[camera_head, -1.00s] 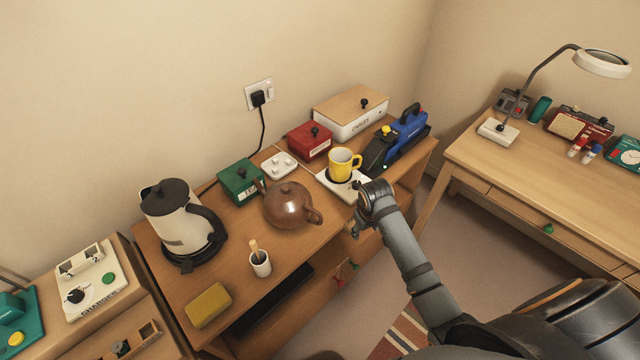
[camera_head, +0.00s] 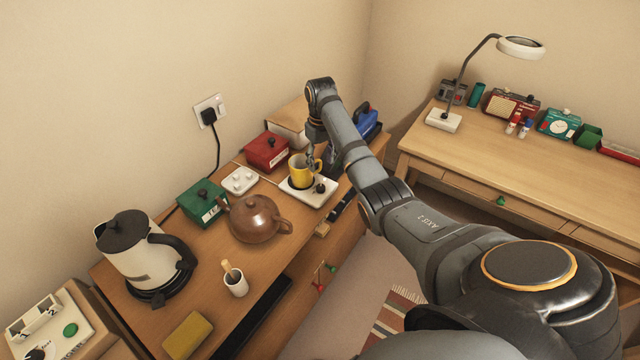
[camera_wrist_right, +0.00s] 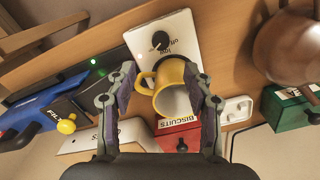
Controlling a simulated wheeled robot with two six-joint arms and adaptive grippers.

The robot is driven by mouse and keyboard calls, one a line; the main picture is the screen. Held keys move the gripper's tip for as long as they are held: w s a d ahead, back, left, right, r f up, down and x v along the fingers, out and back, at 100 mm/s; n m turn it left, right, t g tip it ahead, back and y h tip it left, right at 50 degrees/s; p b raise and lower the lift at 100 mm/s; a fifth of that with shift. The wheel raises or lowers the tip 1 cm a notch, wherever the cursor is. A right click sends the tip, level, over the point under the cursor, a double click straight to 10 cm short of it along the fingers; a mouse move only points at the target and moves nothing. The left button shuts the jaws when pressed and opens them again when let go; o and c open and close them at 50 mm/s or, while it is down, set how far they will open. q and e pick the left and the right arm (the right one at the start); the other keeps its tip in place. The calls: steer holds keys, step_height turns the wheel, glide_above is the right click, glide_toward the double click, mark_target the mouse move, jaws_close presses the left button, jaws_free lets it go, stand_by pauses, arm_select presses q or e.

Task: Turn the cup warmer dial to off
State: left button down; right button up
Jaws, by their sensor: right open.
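The white cup warmer (camera_head: 300,197) lies on the wooden sideboard with a yellow mug (camera_head: 299,171) on it. Its black dial (camera_head: 320,188) is on the near right part of the plate; in the right wrist view the dial (camera_wrist_right: 160,40) has small lettering beside it, and I cannot tell its setting surely. My right gripper (camera_head: 313,158) hangs above, beside the mug on its far right. In the right wrist view my right gripper (camera_wrist_right: 160,76) is open, its fingers framing the mug (camera_wrist_right: 174,88), with the dial beyond the fingertips. Nothing is held. My left gripper is not in view.
A brown teapot (camera_head: 257,220), green box (camera_head: 202,203) and white socket block (camera_head: 239,181) stand left of the warmer. A red biscuit box (camera_head: 267,151) is behind it, and a blue device (camera_head: 367,122) stands to the right, partly behind my arm.

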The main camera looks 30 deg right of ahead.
mark_target(321, 186)
step_height(321, 186, down, 10)
steer(key=shift+f, duration=0.25)
steer(key=shift+c, duration=0.4)
jaws_close()
steer(key=shift+p, duration=0.3)
